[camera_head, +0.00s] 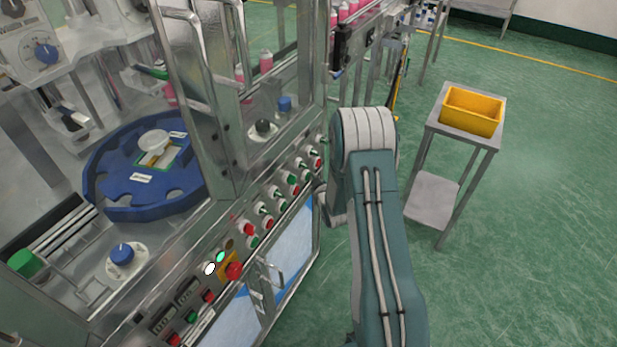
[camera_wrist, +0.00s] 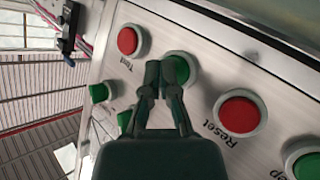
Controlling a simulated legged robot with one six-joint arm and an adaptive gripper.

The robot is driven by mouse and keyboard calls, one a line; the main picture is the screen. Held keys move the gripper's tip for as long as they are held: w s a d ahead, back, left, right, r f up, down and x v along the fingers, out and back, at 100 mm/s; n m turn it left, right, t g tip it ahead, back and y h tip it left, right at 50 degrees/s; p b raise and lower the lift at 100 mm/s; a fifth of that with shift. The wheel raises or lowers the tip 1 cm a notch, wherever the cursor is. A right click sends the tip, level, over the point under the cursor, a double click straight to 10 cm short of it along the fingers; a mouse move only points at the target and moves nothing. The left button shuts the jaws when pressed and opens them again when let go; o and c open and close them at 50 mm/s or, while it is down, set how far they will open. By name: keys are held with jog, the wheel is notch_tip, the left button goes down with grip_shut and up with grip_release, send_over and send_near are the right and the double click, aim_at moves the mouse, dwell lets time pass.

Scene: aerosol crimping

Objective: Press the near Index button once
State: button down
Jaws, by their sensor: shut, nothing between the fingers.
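My gripper (camera_wrist: 164,72) is shut and empty in the wrist view. Its fingertips are in front of a green button (camera_wrist: 184,66) in a light ring and partly cover it. I cannot tell whether they touch it. No label reading Index is legible, so I cannot tell which button is the near Index button. In the head view a long row of red and green controls runs along the machine's front panel (camera_head: 228,268). My gripper is hidden there behind my arm.
A red button labelled Reset (camera_wrist: 240,113) and another red button (camera_wrist: 128,41) flank the green one. Green knobs (camera_wrist: 98,92) protrude at left. A red emergency knob (camera_head: 234,271) sits on the panel. A side table with a yellow bin (camera_head: 472,110) stands right; floor around it is clear.

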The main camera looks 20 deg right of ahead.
jog(key=shift+s+d, duration=0.3)
jog(key=shift+s, duration=0.1)
jog(key=shift+d, duration=0.1)
jog(key=s+d, duration=0.1)
jog(key=s, duration=0.1)
jog(key=s+d, duration=0.2)
dwell(0.4)
jog(key=shift+r, duration=0.1)
dwell(0.7)
jog(key=s+a+r+m+g, duration=0.1)
jog(key=s+a+r+g, duration=0.2)
jog(key=r, duration=0.8)
jog(key=s+a+r+m+g, duration=0.1)
jog(key=s+a+r, duration=0.3)
jog(key=r, duration=0.7)
jog(key=s+a+r+m+g, duration=0.1)
jog(key=s+a+r, duration=0.3)
jog(key=s, duration=0.8)
jog(key=s+a+r+m+g+y, duration=0.1)
jog(key=s+a+r+g, duration=0.3)
jog(key=s, duration=0.9)
jog(key=a+r, duration=0.1)
jog(key=a, duration=0.2)
jog(key=shift+r, duration=0.2)
